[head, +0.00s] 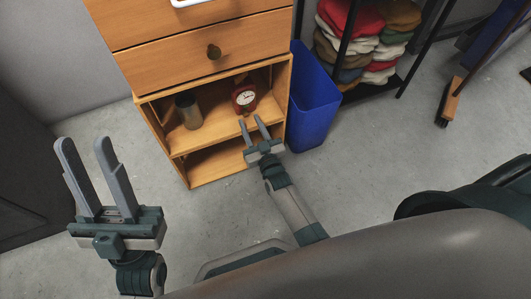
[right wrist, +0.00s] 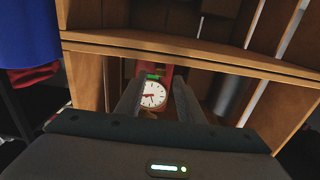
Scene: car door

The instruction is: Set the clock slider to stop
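The red clock (head: 244,98) with a round white dial stands on the upper open shelf of the wooden cabinet. In the right wrist view the clock (right wrist: 153,94) shows between my right gripper's fingers, with a small green patch above its dial. The slider cannot be told apart clearly. My right gripper (head: 255,125) is open and empty at the front of the shelf, just before the clock; its fingers (right wrist: 157,97) partly cover the clock's sides. My left gripper (head: 80,155) is open and empty, held over the floor left of the cabinet.
A metal cup (head: 188,111) stands on the shelf left of the clock. A blue bin (head: 314,100) stands right of the cabinet, and a rack holds folded cloths (head: 370,40). Floor in front is free.

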